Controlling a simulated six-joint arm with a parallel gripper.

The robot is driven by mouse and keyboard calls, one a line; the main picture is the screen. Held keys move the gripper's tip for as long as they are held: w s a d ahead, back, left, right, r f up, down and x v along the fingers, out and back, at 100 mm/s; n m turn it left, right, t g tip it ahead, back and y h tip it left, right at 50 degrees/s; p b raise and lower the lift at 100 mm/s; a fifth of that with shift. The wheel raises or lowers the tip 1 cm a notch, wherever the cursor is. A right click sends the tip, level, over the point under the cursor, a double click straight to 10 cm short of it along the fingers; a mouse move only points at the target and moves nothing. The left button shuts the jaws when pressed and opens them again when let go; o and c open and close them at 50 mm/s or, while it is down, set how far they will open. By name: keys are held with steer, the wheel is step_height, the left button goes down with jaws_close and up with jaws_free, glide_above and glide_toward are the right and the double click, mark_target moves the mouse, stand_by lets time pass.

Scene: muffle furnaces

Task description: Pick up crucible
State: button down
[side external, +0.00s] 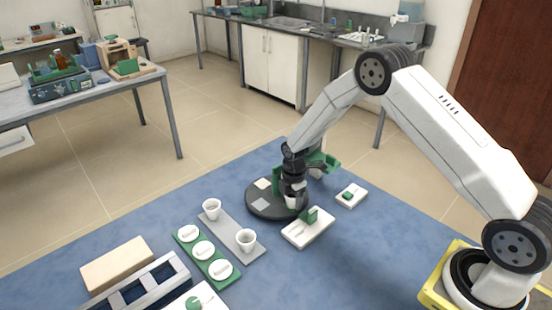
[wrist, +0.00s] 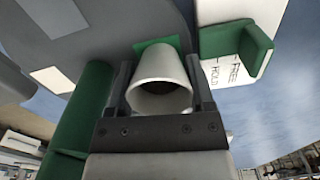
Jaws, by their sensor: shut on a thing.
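A white crucible (wrist: 160,85) sits between the two dark fingers of my gripper (wrist: 158,92) in the wrist view, with its open mouth toward the camera. The fingers are shut on its sides. In the side view my gripper (side external: 293,193) is low over the dark round plate (side external: 262,206), and the held crucible (side external: 292,202) shows as a small white shape, partly hidden. I cannot tell whether its base touches the plate. Two more white crucibles, one left (side external: 212,208) and one right (side external: 247,240), stand upright on a grey strip (side external: 229,232).
A green rack (side external: 207,255) with white round lids lies in front of the grey strip. A white block with a green upright (side external: 308,229) is close to the right of the gripper, with a smaller one (side external: 351,195) behind. A tan block (side external: 117,264) lies at left. Blue tabletop is clear at front right.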

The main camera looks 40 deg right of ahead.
steer(key=shift+r, duration=0.65)
step_height(320, 180, up, 2)
steer(key=s+a+r, duration=0.1)
steer(key=s+r, duration=0.8)
steer(key=s, duration=0.5)
steer(key=shift+r, duration=0.35)
steer(key=shift+a, duration=0.1)
steer(key=shift+w, duration=0.2)
